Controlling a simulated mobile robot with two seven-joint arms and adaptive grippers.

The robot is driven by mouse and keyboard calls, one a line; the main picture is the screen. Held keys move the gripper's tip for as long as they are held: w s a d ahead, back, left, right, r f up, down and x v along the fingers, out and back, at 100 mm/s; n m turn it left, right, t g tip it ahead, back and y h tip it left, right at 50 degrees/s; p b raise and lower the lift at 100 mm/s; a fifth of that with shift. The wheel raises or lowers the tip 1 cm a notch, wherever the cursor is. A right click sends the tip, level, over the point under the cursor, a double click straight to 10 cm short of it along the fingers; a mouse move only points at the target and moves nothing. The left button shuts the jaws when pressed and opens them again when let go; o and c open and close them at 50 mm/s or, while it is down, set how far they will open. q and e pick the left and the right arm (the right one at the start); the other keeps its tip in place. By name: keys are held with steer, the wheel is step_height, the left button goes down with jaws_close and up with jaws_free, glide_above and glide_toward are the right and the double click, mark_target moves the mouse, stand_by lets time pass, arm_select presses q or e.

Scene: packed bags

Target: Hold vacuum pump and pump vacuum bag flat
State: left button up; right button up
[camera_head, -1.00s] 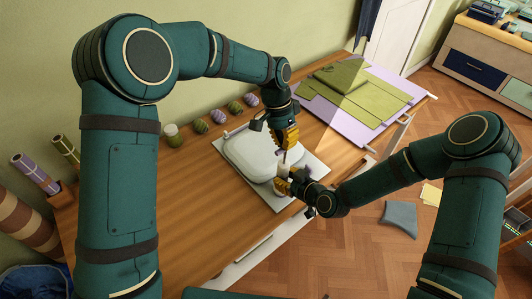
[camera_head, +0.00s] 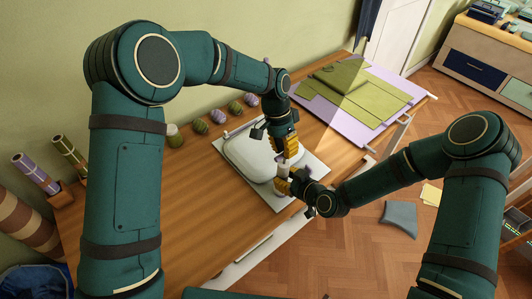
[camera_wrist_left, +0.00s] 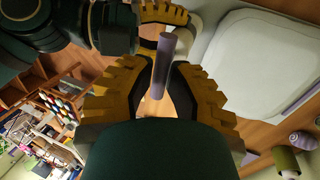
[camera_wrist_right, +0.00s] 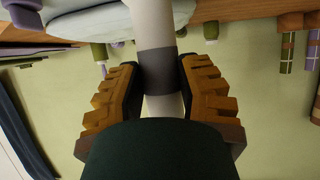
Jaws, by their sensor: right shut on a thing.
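The pale vacuum bag (camera_head: 246,155) lies puffed up on a light board (camera_head: 314,165) on the wooden table; it also shows in the left wrist view (camera_wrist_left: 255,65). The vacuum pump (camera_head: 283,169) stands at the bag's front right, with a white body and a grey band (camera_wrist_right: 158,70) in the right wrist view. My right gripper (camera_head: 284,182) is shut on the pump body. My left gripper (camera_head: 287,154) is just above it, its open fingers on either side of the grey-purple pump rod (camera_wrist_left: 163,65). Their pads look apart from the rod. The fingers hide part of the pump.
Several yarn balls (camera_head: 218,115) line the table's wall side. Green cloth pieces (camera_head: 350,88) lie on a lilac sheet (camera_head: 413,100) at the far end. Rolls (camera_head: 68,150) stand at the left. The table's near left surface is clear. A grey cushion (camera_head: 400,219) is on the floor.

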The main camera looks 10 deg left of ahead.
arm_select(q)
steer(key=o, duration=0.6)
steer(key=shift+o, duration=0.2)
steer(key=shift+r, duration=3)
arm_select(e)
steer(key=o, duration=0.9)
steer(key=shift+o, duration=0.2)
